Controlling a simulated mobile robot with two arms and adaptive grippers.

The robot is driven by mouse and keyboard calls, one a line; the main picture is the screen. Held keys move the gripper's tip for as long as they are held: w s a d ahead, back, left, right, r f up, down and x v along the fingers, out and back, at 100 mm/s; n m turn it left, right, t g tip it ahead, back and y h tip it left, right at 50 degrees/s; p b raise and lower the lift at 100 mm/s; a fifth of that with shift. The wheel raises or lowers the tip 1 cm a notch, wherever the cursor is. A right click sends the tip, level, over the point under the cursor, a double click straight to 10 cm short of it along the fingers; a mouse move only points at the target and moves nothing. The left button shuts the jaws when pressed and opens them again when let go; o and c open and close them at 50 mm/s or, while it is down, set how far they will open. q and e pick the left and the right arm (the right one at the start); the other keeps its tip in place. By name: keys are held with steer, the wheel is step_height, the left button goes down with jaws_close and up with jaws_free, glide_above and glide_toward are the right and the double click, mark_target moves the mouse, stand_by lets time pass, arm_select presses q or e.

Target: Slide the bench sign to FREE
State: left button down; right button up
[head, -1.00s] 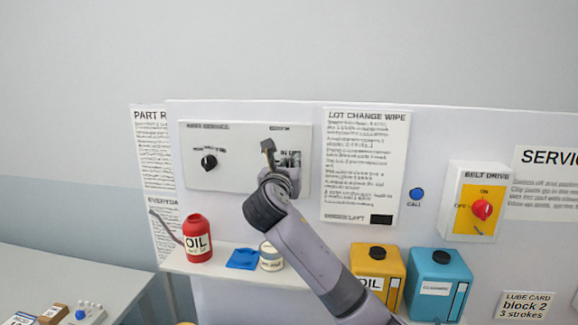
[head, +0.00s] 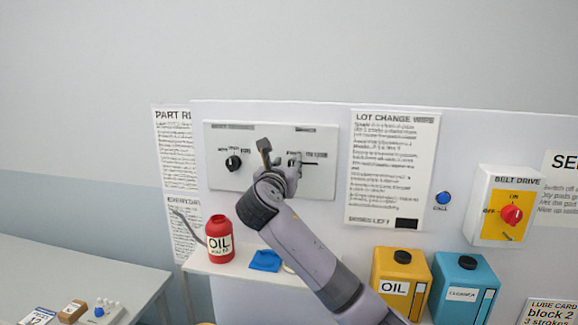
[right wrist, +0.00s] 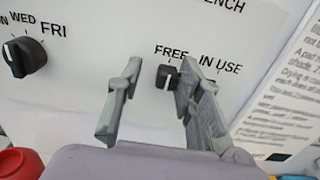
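The bench sign is a slider on the white panel (head: 225,177), with a dark knob (right wrist: 167,77) under the word FREE in the right wrist view. The words IN USE (right wrist: 221,63) are to its right. My right gripper (right wrist: 158,103) is open in front of the panel. Its two fingers stand apart, and the knob shows between them, closer to the right finger. I cannot tell whether a finger touches it. In the head view my right gripper (head: 280,163) covers part of the slider. My left gripper is not in view.
A black day dial (head: 233,162) is left of the slider. A lot change wipe sheet (head: 393,170) hangs to the right. Below are a red oil bottle (head: 220,242), a blue cloth (head: 265,261), and yellow (head: 402,275) and blue (head: 461,287) cans.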

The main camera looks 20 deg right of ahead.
steer(key=shift+o, duration=0.3)
steer(key=shift+s+d, duration=0.15)
steer(key=shift+d, duration=0.1)
steer(key=shift+s+a, duration=0.1)
steer(key=shift+s, duration=0.05)
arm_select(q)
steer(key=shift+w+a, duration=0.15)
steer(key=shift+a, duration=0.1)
arm_select(e)
steer(key=v, duration=1.1)
steer(key=shift+s+a, duration=0.15)
steer(key=shift+a, duration=0.2)
steer(key=shift+f, duration=0.1)
